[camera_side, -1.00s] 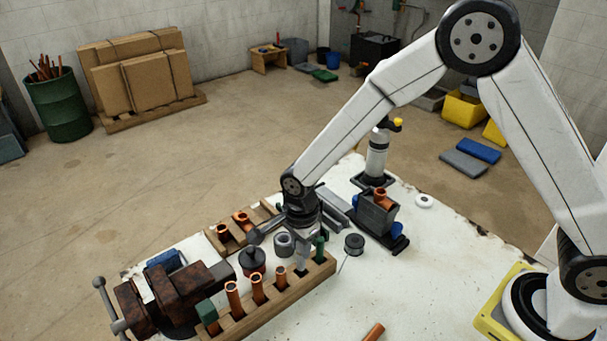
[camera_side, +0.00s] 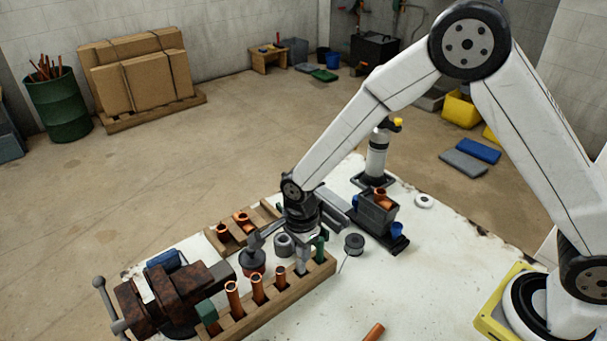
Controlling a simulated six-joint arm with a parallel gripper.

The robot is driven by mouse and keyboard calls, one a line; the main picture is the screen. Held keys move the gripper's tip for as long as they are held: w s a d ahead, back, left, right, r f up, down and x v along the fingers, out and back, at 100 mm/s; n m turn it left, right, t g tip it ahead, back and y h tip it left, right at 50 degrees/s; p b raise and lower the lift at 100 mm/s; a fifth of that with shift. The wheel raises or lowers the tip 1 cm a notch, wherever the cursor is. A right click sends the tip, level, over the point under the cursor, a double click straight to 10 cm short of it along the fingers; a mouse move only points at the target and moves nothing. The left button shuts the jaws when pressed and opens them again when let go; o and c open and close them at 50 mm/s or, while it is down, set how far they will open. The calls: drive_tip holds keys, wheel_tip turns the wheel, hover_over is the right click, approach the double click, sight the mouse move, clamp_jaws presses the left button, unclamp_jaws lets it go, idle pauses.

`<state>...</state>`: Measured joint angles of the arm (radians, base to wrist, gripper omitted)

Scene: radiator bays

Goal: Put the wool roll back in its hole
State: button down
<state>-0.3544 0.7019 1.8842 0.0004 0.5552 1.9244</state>
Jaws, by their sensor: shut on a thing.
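The wool roll (camera_side: 302,266) is a small light-grey upright roll at the right part of the wooden rack (camera_side: 265,312). My gripper (camera_side: 303,246) is above the rack, shut on the roll's upper part. The roll's lower end is at the rack's top, where a dark hole showed earlier. It appears to be in the hole, but I cannot tell how deep. The hole itself is now hidden. A green piece (camera_side: 319,248) stands just right of the roll, and a copper tube (camera_side: 280,277) stands to its left.
More copper tubes (camera_side: 256,289) and a green block (camera_side: 206,311) stand in the rack. A rusty vise (camera_side: 170,298) is at left. A grey ring (camera_side: 284,245) and a wire spool (camera_side: 354,244) lie close by. The bench's right part is mostly clear.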

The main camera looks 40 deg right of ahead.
drive_tip(key=shift+f, duration=0.1)
drive_tip(key=shift+f, duration=1.3)
drive_tip(key=shift+f, duration=0.1)
drive_tip(key=shift+f, duration=0.3)
drive_tip(key=shift+c, duration=2)
unclamp_jaws()
